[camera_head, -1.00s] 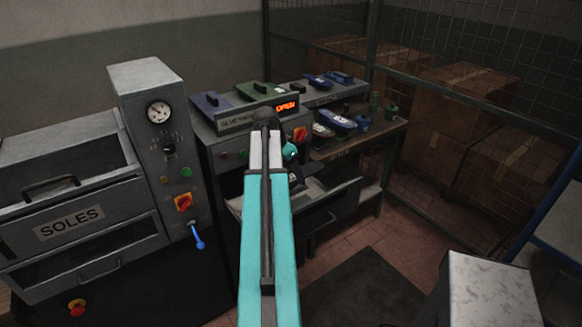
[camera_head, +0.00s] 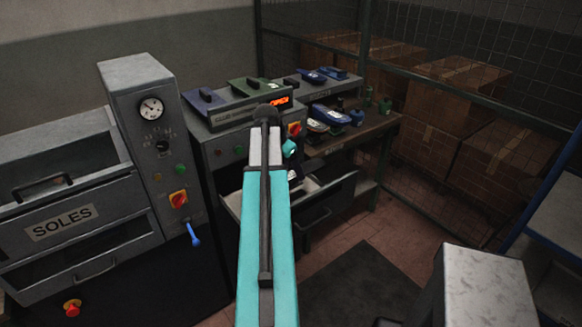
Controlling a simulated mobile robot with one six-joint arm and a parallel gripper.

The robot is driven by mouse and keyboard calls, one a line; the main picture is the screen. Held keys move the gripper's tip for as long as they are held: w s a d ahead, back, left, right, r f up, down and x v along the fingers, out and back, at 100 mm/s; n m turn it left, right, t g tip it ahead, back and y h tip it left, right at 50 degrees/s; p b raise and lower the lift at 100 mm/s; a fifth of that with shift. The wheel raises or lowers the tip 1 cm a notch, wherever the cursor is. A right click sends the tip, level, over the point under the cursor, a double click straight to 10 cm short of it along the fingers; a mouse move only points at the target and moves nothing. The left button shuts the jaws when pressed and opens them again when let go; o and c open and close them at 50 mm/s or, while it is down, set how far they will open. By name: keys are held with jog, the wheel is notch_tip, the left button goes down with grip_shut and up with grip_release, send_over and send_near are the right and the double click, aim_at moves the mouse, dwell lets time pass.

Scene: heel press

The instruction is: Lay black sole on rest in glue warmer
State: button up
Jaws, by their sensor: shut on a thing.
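The glue warmer (camera_head: 228,117) is the grey machine with a lit orange display, at the centre behind my arm. Its drawer (camera_head: 322,207) stands pulled out, with a pale inside partly visible; the rest inside it is hidden by my arm. My teal arm reaches over the drawer. My gripper (camera_head: 294,174) is only partly visible beyond the arm, low over the drawer opening. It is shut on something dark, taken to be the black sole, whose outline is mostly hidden. I cannot tell whether it touches the drawer.
A machine labelled SOLES (camera_head: 62,222) stands at left, with a gauge column (camera_head: 152,130) and blue lever (camera_head: 193,234). A side table (camera_head: 365,130) at right holds shoes and small bottles. A wire fence, cartons (camera_head: 455,90) and a metal box (camera_head: 486,285) lie further right.

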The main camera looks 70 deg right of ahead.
jog(key=shift+f+b, duration=2.5)
jog(key=shift+f, duration=2.3)
jog(key=shift+f+b, duration=0.35)
jog(key=shift+f, duration=0.25)
jog(key=o, duration=1.2)
jog(key=shift+r, duration=0.1)
jog(key=shift+b+v, duration=1.65)
jog(key=shift+v, duration=5.15)
jog(key=shift+a, duration=0.15)
